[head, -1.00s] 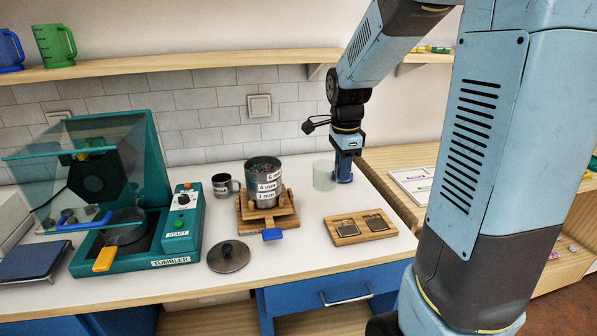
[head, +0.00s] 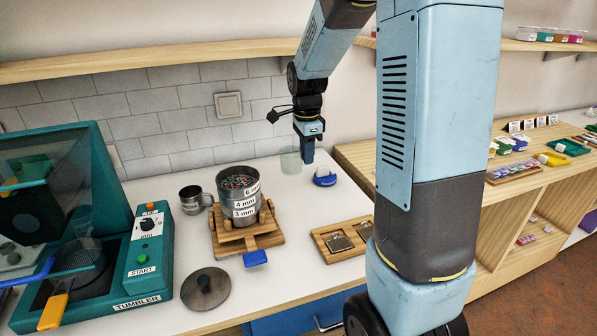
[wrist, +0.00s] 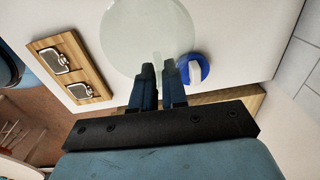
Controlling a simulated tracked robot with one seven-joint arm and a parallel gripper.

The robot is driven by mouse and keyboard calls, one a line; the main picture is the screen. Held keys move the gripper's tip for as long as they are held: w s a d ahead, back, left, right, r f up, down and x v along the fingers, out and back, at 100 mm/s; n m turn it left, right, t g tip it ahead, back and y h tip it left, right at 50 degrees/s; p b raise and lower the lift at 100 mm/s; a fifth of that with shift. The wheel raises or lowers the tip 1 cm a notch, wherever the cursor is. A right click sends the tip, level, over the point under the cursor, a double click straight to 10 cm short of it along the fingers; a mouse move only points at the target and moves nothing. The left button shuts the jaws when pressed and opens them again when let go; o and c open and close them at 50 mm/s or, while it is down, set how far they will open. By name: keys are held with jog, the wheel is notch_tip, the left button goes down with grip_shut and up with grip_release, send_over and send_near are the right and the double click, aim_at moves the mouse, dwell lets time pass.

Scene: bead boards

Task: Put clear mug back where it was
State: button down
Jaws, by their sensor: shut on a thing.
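The clear mug (head: 291,161) is a pale, see-through cylinder at the back right of the white counter. My gripper (head: 307,158) is beside it on its right, fingers pointing down. In the wrist view the mug is a large pale disc (wrist: 146,28) just beyond the fingertips. The fingers (wrist: 157,68) are nearly together with a thin pale strip between them, at the mug's near side where its handle would be. The mug looks upright and seems a little above the counter.
A blue-and-white object (head: 325,178) stands close right of my gripper. A sieve stack of beads (head: 238,205), a dark mug (head: 191,203), a lid (head: 206,290) and a wooden board (head: 322,232) share the counter. The tumbler (head: 75,270) is left. A shelf (head: 150,63) runs above.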

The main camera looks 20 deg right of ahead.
jog(key=w+f, duration=0.6)
jog(key=w, duration=0.1)
jog(key=shift+d+f, duration=0.25)
jog(key=shift+d, duration=0.1)
jog(key=shift+w+f, duration=0.4)
jog(key=shift+f, duration=1.55)
jog(key=shift+f, duration=0.1)
jog(key=c, duration=1.2)
grip_release()
jog(key=shift+o, duration=0.2)
jog(key=shift+d, duration=0.1)
